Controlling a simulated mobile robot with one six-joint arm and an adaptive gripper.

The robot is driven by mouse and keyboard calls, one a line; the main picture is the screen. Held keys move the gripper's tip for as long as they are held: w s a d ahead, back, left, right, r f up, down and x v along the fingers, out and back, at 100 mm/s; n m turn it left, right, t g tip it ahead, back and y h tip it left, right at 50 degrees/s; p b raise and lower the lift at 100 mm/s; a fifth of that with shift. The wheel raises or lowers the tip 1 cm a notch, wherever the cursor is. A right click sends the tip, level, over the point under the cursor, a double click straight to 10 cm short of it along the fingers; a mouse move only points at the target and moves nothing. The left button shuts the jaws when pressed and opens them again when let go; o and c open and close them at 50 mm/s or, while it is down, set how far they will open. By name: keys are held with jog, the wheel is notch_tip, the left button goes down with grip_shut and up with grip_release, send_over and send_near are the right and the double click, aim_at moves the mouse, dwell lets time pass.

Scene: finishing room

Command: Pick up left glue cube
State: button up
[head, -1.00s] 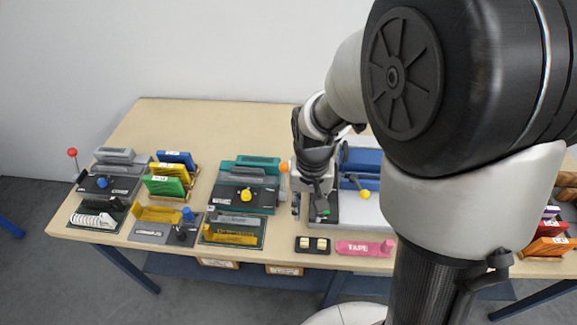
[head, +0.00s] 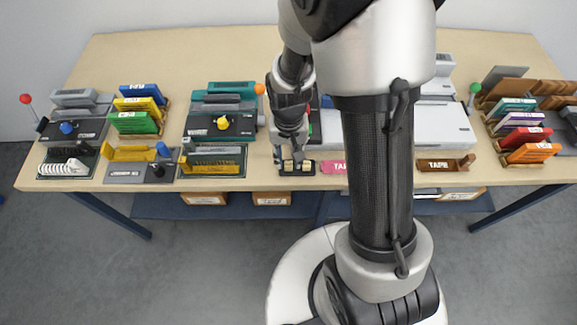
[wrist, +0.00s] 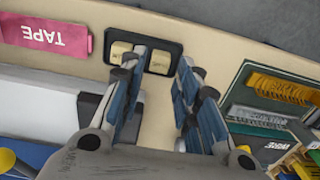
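Two cream glue cubes sit in a small black tray (head: 313,173) at the table's front edge. The left glue cube (head: 288,167) also shows in the wrist view (wrist: 160,62), where it appears on the right because that view is turned around. The other cube (head: 306,167) is beside it and is partly covered by a finger in the wrist view (wrist: 121,50). My gripper (head: 289,157) is open and points down over the tray. In the wrist view its fingertips (wrist: 163,52) lie on either side of the left cube, with nothing between the pads touching it visibly.
A pink TAPE holder (wrist: 45,36) is beside the tray, with a brown TAPE holder (head: 446,165) farther right. A green-framed holder with a yellow piece (head: 211,169) stands close on the left. Bare table shows narrowly around the tray.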

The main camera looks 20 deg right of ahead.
aim_at(289, 164)
notch_tip(289, 164, down, 4)
jog(key=shift+w+r+b, duration=0.1)
jog(key=shift+r+b, duration=0.15)
jog(key=shift+b, duration=0.3)
jog(key=shift+r, duration=0.1)
jog(key=c, duration=0.5)
